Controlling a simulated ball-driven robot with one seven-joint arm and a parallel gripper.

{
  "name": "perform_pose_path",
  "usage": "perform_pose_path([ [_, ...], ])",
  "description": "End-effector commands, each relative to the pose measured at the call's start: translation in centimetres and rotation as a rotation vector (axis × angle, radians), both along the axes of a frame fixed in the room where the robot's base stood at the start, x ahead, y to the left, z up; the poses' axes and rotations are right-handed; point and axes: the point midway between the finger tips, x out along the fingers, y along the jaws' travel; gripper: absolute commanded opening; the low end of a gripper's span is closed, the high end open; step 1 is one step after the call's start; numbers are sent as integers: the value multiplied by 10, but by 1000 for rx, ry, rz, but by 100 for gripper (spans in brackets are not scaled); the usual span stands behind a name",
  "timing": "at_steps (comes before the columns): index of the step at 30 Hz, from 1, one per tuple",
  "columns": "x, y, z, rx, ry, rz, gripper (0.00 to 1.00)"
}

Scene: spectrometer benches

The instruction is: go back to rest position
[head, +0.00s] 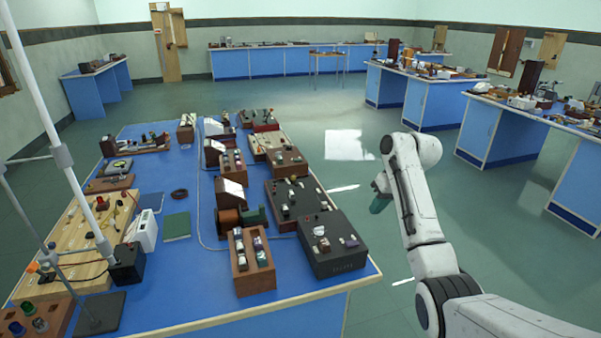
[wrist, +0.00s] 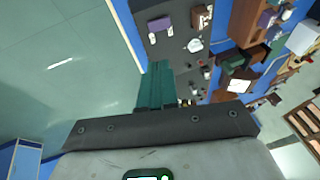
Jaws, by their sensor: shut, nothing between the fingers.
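My gripper (head: 380,195) is beside the right edge of the blue bench (head: 330,284), over the floor side, with green fingers pointing down and left. In the wrist view my gripper (wrist: 155,85) shows its green fingers together, with nothing seen between them. My white arm reaches up from the lower right in the head view and bends at a raised elbow. A dark grey box (head: 335,258) with small knobs is the bench item closest to the gripper in the head view.
The bench holds many instruments, including a brown sample rack (head: 252,262), a green book (head: 177,226) and a stand with a tall pole (head: 60,150). More blue benches (head: 490,130) stand at the right. Green floor (head: 420,180) lies open between them.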

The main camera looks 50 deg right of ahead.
Motion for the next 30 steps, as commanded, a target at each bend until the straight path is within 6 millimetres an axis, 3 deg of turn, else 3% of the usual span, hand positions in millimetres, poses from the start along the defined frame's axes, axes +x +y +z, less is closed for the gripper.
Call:
perform_pose_path([
  [5, 0, 0, 0, 0, 0, 0, 0],
  [8, 6, 17, -13, 4, 5, 19, 0],
  [11, 15, 55, -41, 12, 16, 58, 0],
  [14, 20, 110, -76, 15, 34, 110, 0],
  [19, 7, 204, -130, 11, 72, 198, 0],
  [24, -32, 284, -169, -10, 120, 280, 0],
  [30, -100, 353, -196, -58, 184, 377, 0],
])
